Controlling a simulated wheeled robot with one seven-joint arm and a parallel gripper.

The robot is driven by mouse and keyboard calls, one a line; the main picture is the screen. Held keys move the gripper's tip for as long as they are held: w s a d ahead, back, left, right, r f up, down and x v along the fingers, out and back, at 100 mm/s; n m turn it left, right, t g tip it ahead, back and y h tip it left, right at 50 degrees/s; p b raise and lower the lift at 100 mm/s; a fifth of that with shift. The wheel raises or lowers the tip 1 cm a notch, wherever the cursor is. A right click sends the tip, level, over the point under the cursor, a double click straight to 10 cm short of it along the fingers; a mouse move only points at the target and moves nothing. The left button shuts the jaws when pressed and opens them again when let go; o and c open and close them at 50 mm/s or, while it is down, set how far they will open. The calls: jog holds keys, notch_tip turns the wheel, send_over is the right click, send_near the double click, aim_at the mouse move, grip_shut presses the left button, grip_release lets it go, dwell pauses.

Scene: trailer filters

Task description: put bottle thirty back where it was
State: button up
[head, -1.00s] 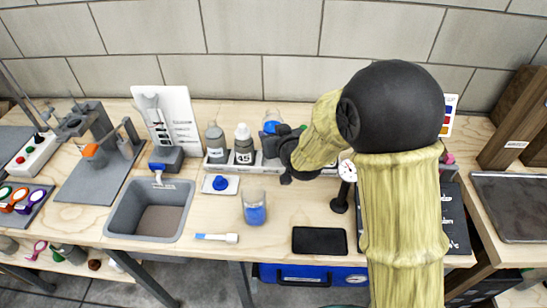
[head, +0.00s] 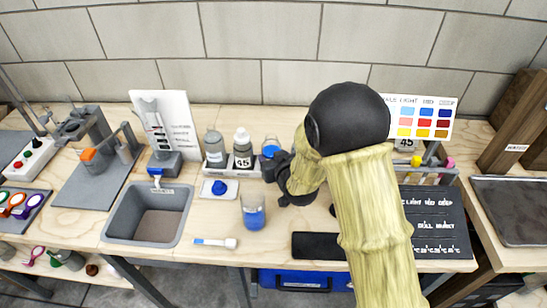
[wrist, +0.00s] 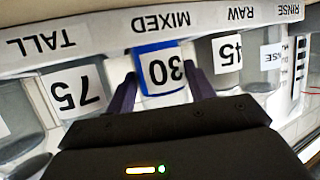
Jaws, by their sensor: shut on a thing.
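Bottle thirty (wrist: 160,68) has a blue-bordered 30 label and sits between my gripper's fingers (wrist: 162,88), which are shut on it. In the wrist view, upside down, it lines up with the MIXED mark of the white rack (wrist: 75,42). I cannot tell whether its base is seated. Bottle 75 (wrist: 75,90) stands at the TALL mark.
A rinse bottle (head: 215,148) stands at the rack's left end. In front are a blue knob (head: 219,187), a jar of blue liquid (head: 253,211), a brush (head: 215,242) and a black slab (head: 316,246). A sink (head: 150,213) lies left; a colour chart (head: 420,118) stands right.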

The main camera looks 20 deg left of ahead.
jog(key=shift+f, duration=0.1)
jog(key=o, duration=1)
jog(key=shift+s+d+r, duration=0.1)
jog(key=shift+s+r, duration=0.05)
jog(key=shift+r, duration=0.05)
jog(key=shift+v, duration=3.6)
